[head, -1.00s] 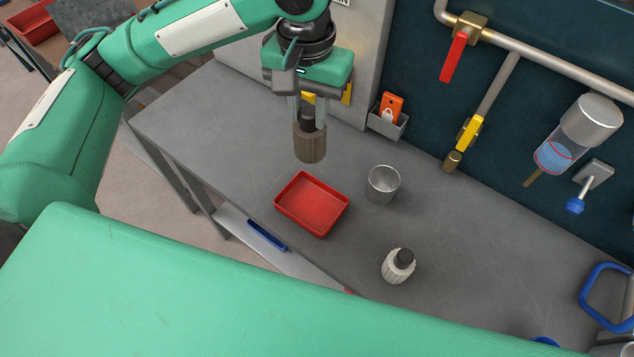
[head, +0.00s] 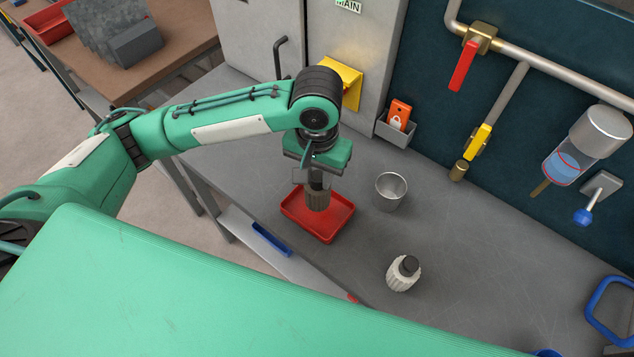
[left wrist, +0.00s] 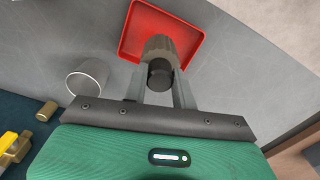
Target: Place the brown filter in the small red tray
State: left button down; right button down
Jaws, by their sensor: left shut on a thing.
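The brown filter (head: 317,200) is a ribbed brown-grey cylinder with a dark top. My left gripper (head: 315,184) is shut on the filter by its dark top and holds it upright, over or in the small red tray (head: 340,228). In the left wrist view the filter (left wrist: 158,46) shows between the two fingers (left wrist: 160,82), with the red tray (left wrist: 140,25) around and beneath it. I cannot tell whether the filter touches the tray floor. My right gripper is not in view.
A metal cup (head: 391,190) stands just right of the tray, and a white ribbed filter (head: 403,273) stands nearer the front. A grey wall holder with an orange tag (head: 399,116) is behind. Pipes with red and yellow valve handles run along the back wall.

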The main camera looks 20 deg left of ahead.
aim_at(317, 186)
pick_arm(q)
notch_tip(317, 186, down, 4)
jog(key=shift+f, duration=0.1)
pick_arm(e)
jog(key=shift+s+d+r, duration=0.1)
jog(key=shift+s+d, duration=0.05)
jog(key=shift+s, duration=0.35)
pick_arm(q)
jog(key=c, duration=1.1)
grip_release()
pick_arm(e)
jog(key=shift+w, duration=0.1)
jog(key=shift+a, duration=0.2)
pick_arm(q)
jog(key=shift+r, duration=0.25)
notch_tip(317, 186, up, 10)
jog(key=shift+r, duration=0.85)
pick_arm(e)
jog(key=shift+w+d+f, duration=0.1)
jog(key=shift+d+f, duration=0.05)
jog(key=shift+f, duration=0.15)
